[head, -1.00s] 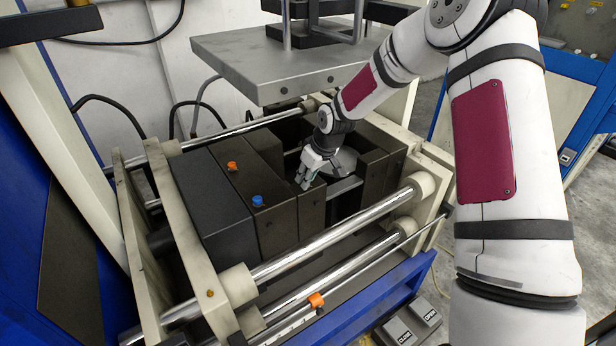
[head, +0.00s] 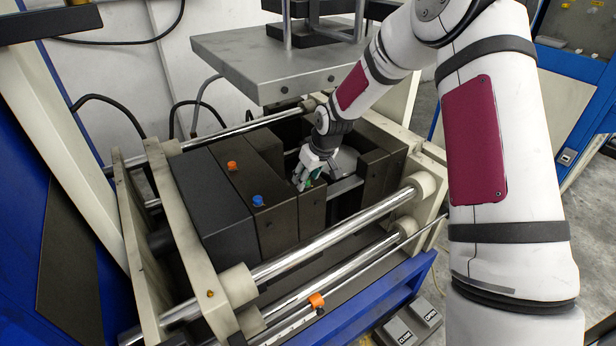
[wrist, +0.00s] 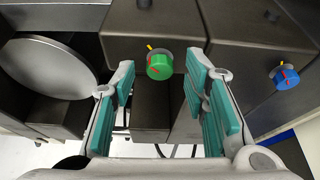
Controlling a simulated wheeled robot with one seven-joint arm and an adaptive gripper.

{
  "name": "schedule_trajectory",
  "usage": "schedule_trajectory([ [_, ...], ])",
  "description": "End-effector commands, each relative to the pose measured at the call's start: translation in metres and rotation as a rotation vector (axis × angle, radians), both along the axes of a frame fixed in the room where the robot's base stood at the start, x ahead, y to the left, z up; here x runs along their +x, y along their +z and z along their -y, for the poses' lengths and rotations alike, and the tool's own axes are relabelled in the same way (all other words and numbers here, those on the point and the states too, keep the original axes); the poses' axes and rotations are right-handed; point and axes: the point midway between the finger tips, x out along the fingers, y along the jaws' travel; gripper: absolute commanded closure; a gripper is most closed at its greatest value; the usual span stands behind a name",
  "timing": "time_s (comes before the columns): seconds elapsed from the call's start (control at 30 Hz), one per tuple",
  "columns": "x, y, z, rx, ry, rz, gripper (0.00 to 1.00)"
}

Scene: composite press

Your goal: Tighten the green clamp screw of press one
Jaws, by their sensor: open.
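The green clamp screw (wrist: 160,65) is a round green knob with a red line on its face and a yellow mark beside it, on a dark block. In the wrist view my gripper (wrist: 161,80) is open, with a teal-padded finger on each side of the knob's position. A gap shows between each finger and the knob, so it is not gripped. In the head view my gripper (head: 305,178) is low over the dark blocks of the press. A small green patch shows beside the fingers there; I cannot tell whether it is the screw or a pad.
A blue knob (wrist: 285,77) sits to the right in the wrist view. An orange knob (head: 232,166) is on the block at left in the head view. Steel tie bars (head: 335,233) run along the front. A grey plate (head: 285,60) hangs above and behind.

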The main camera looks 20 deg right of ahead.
Motion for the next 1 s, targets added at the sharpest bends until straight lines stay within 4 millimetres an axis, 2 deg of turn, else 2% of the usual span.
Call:
schedule_trajectory([
  [0.17,-0.006,0.02,0.004,-0.001,-0.002,0.004,0.59],
  [0.4,-0.024,0.065,0.011,-0.001,-0.003,0.004,0.59],
  [0.6,-0.036,0.095,0.016,-0.001,-0.002,0.002,0.59],
  [0.8,-0.042,0.108,0.017,-0.001,-0.001,0.0,0.59],
  [1.0,-0.042,0.109,0.017,0.0,0.0,0.0,0.59],
])
